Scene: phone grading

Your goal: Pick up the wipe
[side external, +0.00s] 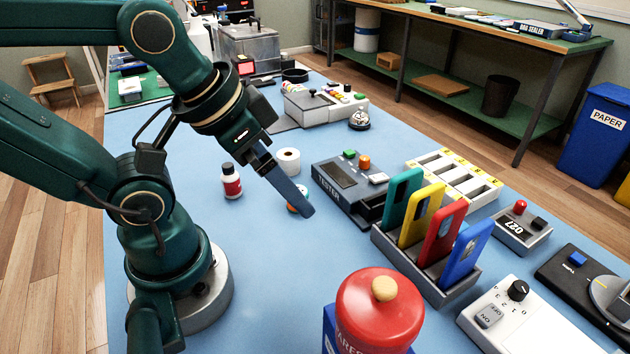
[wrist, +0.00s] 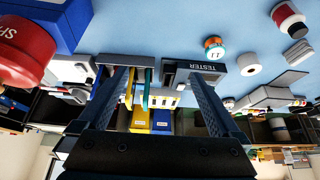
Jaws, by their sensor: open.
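A pale grey, flat, layered piece that looks like the wipe (wrist: 298,52) lies on the blue table near the right edge of the wrist view, beside the bottle. I cannot make it out in the side view, where my arm may hide it. My gripper (side external: 307,211) is above the table, its fingers slanting down to the right near the tester. In the wrist view my gripper (wrist: 160,76) has its two fingers wide apart with nothing held between them. The wipe is well outside the fingers, to their right in that view.
A red-labelled bottle (side external: 231,182), a white roll (side external: 287,161) and a small orange-and-teal item (side external: 299,201) stand near my gripper. The tester (side external: 347,184) and a rack (side external: 428,268) of coloured phones are to the right. A red-topped container (side external: 379,318) is in front. Open blue table lies around the bottle.

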